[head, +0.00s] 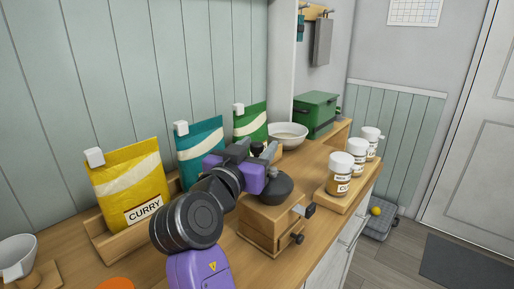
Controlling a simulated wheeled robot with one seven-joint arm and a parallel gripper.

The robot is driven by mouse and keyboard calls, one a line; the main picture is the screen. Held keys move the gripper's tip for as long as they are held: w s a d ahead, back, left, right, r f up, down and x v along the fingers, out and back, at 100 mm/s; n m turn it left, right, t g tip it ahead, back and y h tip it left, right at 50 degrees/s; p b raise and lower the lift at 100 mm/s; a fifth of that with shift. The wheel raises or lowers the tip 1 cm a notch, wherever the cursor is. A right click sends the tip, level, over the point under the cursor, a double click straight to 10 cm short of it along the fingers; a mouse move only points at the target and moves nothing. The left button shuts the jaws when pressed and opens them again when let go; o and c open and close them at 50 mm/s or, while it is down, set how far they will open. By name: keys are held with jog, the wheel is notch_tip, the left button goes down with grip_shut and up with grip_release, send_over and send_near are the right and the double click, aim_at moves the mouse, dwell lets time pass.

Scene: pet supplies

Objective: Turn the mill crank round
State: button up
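The mill (272,222) is a wooden box with a drawer at its base, standing on the counter in the head view. A dark dome (279,188) sits on its top. My gripper (260,154) is at the upper left of the dome, by a small dark knob that may belong to the crank. My purple and black arm reaches in from the bottom and hides part of the mill's left side. The crank is mostly hidden, and I cannot tell whether the fingers touch it or how far apart they are.
Yellow curry (117,184), teal (190,148) and green (252,120) bags stand along the wall. A white bowl (289,134) and green box (316,113) are behind the mill. Lidded jars (340,174) stand on a board at right. A white cup (18,257) is at far left.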

aim_at(257, 143)
jog(key=shift+r, duration=0.1)
notch_tip(257, 143, up, 20)
jog(key=p, duration=0.1)
dwell(0.5)
jog(key=shift+c, duration=0.5)
